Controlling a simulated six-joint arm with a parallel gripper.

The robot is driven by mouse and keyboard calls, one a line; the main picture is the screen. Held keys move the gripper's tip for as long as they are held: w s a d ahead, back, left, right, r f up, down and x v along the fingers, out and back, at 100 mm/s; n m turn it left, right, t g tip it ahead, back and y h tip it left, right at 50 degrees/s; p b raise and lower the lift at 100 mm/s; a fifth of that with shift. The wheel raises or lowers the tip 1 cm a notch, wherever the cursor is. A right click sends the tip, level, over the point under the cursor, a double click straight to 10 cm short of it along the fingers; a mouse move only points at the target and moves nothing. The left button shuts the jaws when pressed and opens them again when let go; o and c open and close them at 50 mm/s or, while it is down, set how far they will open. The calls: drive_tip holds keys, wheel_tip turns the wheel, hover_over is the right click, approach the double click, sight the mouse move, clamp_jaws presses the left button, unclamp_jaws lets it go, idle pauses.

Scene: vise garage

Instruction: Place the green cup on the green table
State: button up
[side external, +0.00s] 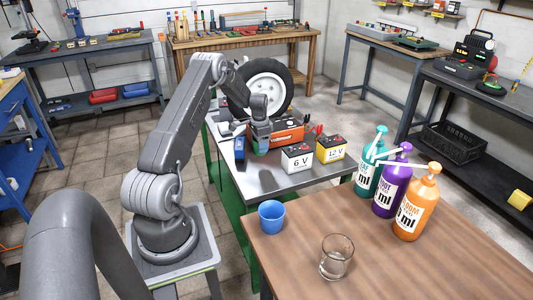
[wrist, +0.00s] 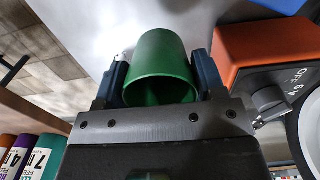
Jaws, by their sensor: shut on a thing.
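In the wrist view, the green cup (wrist: 160,65) sits between the two fingers of my gripper (wrist: 160,85), which is shut on its sides. The cup's open mouth faces the camera. In the side view, my gripper (side external: 260,132) is above the far left part of the green table (side external: 325,180), which has a grey top and a green frame. I cannot tell whether the cup touches the tabletop.
An orange device (side external: 288,132) with a dial stands close beside the cup. A 6 V battery (side external: 297,159), a 12 V battery (side external: 330,148) and a wheel (side external: 268,84) are nearby. The wooden table (side external: 400,260) holds a blue cup (side external: 271,217), a glass (side external: 337,257) and pump bottles (side external: 416,205).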

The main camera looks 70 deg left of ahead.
drive_tip(key=w, duration=0.1)
drive_tip(key=w+f, duration=0.1)
drive_tip(key=shift+w+d+f, duration=0.3)
drive_tip(key=shift+w+d, duration=0.05)
drive_tip(key=shift+f, duration=2)
drive_tip(key=shift+f, duration=0.15)
drive_tip(key=o, duration=0.9)
drive_tip(key=shift+o, duration=0.2)
